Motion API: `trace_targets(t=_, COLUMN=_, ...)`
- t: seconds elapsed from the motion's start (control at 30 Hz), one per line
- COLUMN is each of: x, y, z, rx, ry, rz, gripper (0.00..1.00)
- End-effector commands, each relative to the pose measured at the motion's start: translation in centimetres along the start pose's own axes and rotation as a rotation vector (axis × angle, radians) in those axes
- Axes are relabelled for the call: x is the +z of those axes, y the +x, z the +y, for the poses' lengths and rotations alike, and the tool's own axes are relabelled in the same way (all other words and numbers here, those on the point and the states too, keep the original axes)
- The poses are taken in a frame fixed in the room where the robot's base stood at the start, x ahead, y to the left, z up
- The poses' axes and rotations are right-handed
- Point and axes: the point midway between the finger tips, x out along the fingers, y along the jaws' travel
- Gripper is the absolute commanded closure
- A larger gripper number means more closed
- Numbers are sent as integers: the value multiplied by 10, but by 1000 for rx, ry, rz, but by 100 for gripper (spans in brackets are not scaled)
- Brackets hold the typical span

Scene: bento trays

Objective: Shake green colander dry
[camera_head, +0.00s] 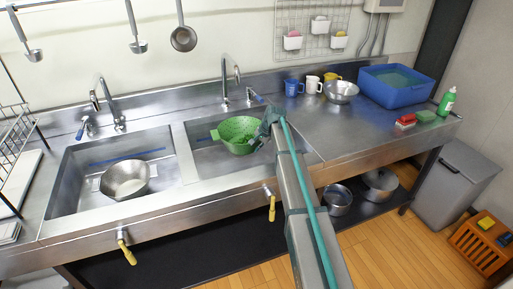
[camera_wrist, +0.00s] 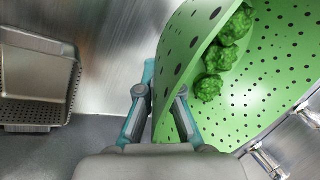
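The green colander (camera_head: 238,134) is in or over the right sink basin, its bowl facing up. Whether it touches the basin floor I cannot tell. In the wrist view the colander (camera_wrist: 265,75) fills the right side, with round holes and several dark green broccoli-like pieces (camera_wrist: 222,60) inside. My gripper (camera_head: 265,130) is at the colander's right rim. In the wrist view my gripper (camera_wrist: 165,95) has one finger outside the colander wall and one inside, with the wall between them, apparently clamped. The fingertips are partly hidden by the wall.
The left basin (camera_head: 62,190) holds a metal bowl (camera_head: 125,179). A faucet (camera_head: 228,75) stands behind the right basin. Mugs (camera_head: 293,88), a metal bowl (camera_head: 341,91) and a blue tub (camera_head: 397,88) stand on the right counter. The counter's front middle is clear. A perforated metal basket (camera_wrist: 35,85) shows left in the wrist view.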

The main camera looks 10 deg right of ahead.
Motion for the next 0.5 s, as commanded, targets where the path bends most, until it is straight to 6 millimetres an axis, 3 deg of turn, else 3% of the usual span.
trace_targets(t=0.17, x=0, y=-14, z=-7, rx=-1, ry=0, rz=1, gripper=100)
trace_targets(t=0.5, x=0, y=8, z=4, rx=1, ry=1, rz=-1, gripper=100)
